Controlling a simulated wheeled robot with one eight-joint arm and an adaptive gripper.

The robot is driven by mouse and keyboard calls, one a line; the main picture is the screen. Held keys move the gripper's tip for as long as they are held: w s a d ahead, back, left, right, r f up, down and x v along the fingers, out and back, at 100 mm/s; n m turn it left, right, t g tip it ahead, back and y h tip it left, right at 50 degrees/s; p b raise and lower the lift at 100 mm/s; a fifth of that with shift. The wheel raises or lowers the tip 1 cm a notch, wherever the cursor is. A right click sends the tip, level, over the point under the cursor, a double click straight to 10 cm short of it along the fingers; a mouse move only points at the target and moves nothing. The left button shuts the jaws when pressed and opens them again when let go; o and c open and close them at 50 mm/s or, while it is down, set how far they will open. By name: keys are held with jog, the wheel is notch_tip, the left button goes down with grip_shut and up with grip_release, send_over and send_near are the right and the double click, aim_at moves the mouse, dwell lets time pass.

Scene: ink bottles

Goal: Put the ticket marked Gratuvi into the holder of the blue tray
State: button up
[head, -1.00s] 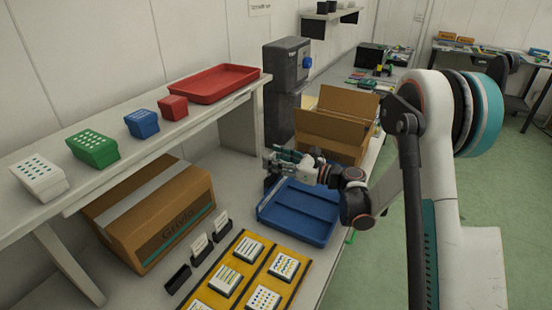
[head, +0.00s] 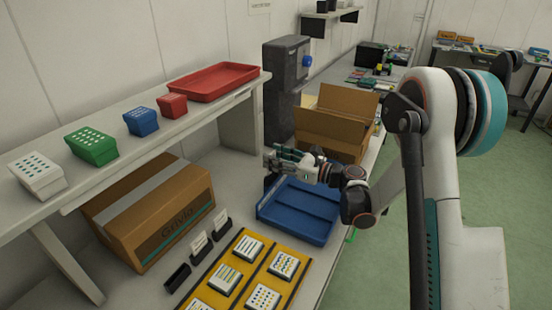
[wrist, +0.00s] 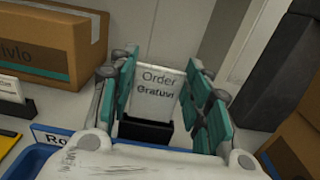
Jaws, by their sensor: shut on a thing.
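The white ticket reading "Order Gratuvi" (wrist: 158,92) stands upright between the teal finger pads of my gripper (wrist: 160,98) in the wrist view. My gripper is shut on its side edges. Its lower edge meets a black holder (wrist: 146,132) behind the blue tray; I cannot tell how deep it sits. The blue tray (head: 322,212) lies on the bench in the head view, its rim and a label partly showing in the wrist view (wrist: 45,134). In the head view my gripper (head: 278,157) is over the tray's far left corner, and the ticket cannot be made out.
Black holders with tickets (head: 199,245) and an empty one (head: 177,278) stand left of the yellow board (head: 236,258) with its label blocks. A large cardboard box (head: 165,222) and an open one (head: 330,137) flank the area. A grey dispenser (head: 287,85) stands behind.

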jog(key=shift+f+b, duration=1.3)
dwell(1.1)
jog(key=o, duration=0.9)
jog(key=v, duration=1.2)
jog(key=shift+w+r, duration=0.1)
